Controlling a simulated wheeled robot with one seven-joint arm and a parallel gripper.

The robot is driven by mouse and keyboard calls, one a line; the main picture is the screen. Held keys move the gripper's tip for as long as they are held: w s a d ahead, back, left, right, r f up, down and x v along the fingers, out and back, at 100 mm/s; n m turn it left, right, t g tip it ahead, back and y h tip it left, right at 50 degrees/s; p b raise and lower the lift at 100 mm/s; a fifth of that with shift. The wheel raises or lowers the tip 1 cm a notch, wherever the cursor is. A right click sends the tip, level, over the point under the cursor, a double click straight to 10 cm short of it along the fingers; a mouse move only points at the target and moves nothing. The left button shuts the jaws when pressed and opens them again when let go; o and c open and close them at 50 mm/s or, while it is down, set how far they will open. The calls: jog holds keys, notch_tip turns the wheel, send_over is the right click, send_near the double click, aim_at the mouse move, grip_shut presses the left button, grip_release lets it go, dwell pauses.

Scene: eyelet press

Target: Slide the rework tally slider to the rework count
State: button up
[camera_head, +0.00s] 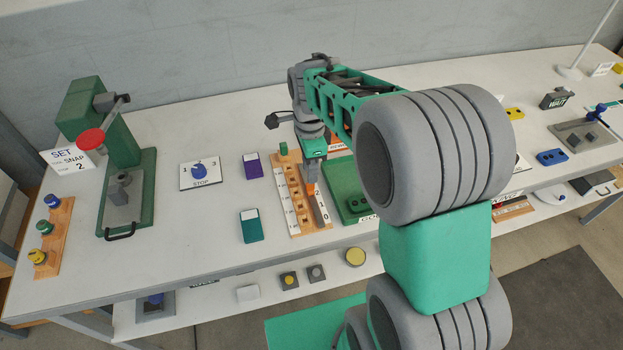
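A wooden board (296,221) on the bench has a row of slots and pale number strips. The strip on its right (321,208) shows the digits 2, 1 and 0, and this looks like the tally scale. My gripper (311,184) points down over the right side of the board, near the far end of this strip. A small orange piece shows at its tips; I cannot tell whether it is the slider or part of the gripper. The finger gap is too small to make out. A label partly reading "REWO" (337,146) is behind my arm, its count hidden.
A green block (283,148) stands at the board's far end. A green tray (347,190) lies close to its right, partly behind my arm. Purple (252,166) and teal (251,226) cards, a dial card marked STOP (200,173) and a green press (104,120) are to the left.

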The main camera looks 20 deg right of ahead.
aim_at(310, 188)
notch_tip(310, 188, down, 5)
jog(key=shift+f, duration=0.1)
jog(key=shift+c, duration=0.2)
grip_shut()
dwell(1.2)
